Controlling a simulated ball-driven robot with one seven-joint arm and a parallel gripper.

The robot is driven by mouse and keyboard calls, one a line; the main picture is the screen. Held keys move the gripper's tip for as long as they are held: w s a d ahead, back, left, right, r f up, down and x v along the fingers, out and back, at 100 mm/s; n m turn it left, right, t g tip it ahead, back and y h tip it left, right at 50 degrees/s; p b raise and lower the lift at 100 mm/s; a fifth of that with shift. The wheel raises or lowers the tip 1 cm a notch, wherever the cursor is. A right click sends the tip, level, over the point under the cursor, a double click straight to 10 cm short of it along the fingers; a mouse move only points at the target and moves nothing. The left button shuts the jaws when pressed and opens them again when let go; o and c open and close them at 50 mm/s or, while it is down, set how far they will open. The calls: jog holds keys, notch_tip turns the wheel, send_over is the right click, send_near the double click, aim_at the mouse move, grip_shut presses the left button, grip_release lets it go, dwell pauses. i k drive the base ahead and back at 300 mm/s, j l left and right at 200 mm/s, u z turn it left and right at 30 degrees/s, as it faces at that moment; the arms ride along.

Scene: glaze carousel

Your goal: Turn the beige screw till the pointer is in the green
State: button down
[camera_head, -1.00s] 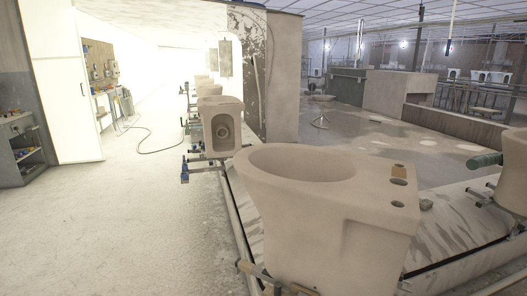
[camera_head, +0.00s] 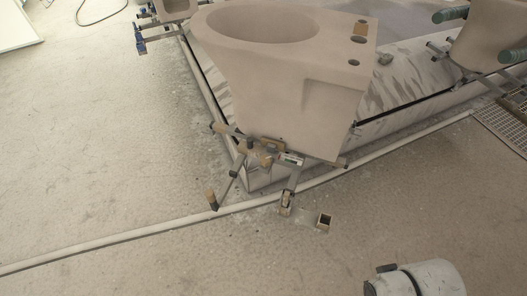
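A clamp-like fixture (camera_head: 262,152) of metal bars with tan-beige parts sits under the front of the large beige toilet bowl (camera_head: 300,95). A tan-beige tipped rod (camera_head: 212,200) hangs down at its left. I cannot tell which of these beige parts is the screw. A small pale plate with a hint of green (camera_head: 291,159) sits at the middle of the fixture. It may be the scale, but the pointer is too small to make out. My gripper is not in view.
A pale pipe (camera_head: 120,237) runs along the floor below the fixture. A floor grating (camera_head: 505,125) lies at the right, below another beige piece (camera_head: 492,40). The floor at the left is clear.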

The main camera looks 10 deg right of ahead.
aim_at(265, 160)
jog(key=i+j+u, duration=0.25)
jog(key=i+u, duration=0.25)
jog(key=i+j+u, duration=0.15)
jog(key=i+u, duration=0.15)
jog(key=u, duration=0.2)
